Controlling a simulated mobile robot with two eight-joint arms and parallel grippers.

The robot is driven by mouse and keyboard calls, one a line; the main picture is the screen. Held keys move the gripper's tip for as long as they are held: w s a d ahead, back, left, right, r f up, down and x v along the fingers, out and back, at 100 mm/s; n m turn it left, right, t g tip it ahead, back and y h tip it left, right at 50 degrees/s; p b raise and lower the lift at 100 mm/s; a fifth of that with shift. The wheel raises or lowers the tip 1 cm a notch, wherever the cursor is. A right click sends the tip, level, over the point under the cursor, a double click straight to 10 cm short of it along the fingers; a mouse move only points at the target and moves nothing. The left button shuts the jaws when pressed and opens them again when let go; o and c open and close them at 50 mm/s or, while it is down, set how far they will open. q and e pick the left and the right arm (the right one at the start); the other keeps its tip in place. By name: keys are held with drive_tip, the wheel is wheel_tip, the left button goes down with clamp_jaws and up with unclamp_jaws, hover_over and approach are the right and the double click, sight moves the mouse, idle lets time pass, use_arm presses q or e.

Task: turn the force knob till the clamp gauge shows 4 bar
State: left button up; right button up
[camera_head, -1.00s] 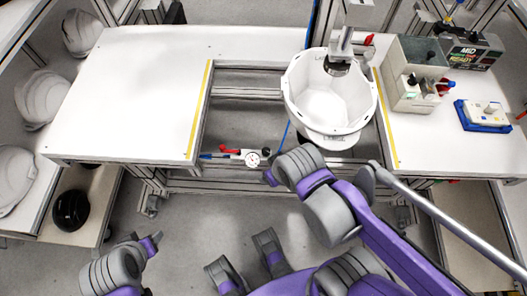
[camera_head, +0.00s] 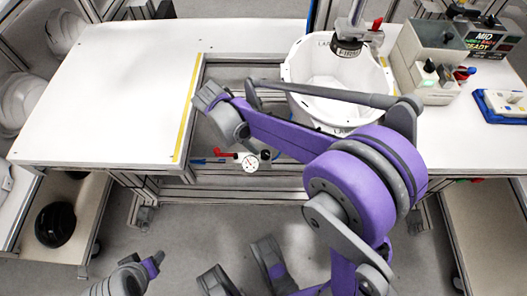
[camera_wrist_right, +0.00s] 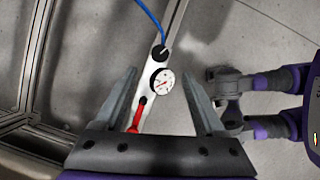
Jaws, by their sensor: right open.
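The round white clamp gauge (camera_head: 249,163) sits on a small fixture at the front rail, below the gap between the white worktops. The gauge (camera_wrist_right: 163,80) also shows in the right wrist view; its dial is too small to read. A black round fitting (camera_wrist_right: 161,53), possibly the force knob, is beside it on the white bar, and a red lever (camera_wrist_right: 136,117) is on the other side. My right gripper (camera_wrist_right: 160,80) is open and empty, its fingers either side of the gauge in the picture; contact cannot be told. In the head view its fingers are hidden. My left gripper's fingers are not visible.
A grey control box (camera_head: 433,60) and a blue-edged block (camera_head: 505,106) are on the right worktop. The left worktop (camera_head: 120,90) is clear. A blue hose (camera_wrist_right: 148,18) runs near the fixture.

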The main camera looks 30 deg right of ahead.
drive_tip(key=b+x, duration=0.2)
drive_tip(key=x, duration=0.8)
drive_tip(key=shift+f+b, duration=0.1)
drive_tip(key=shift+b, duration=0.25)
clamp_jaws()
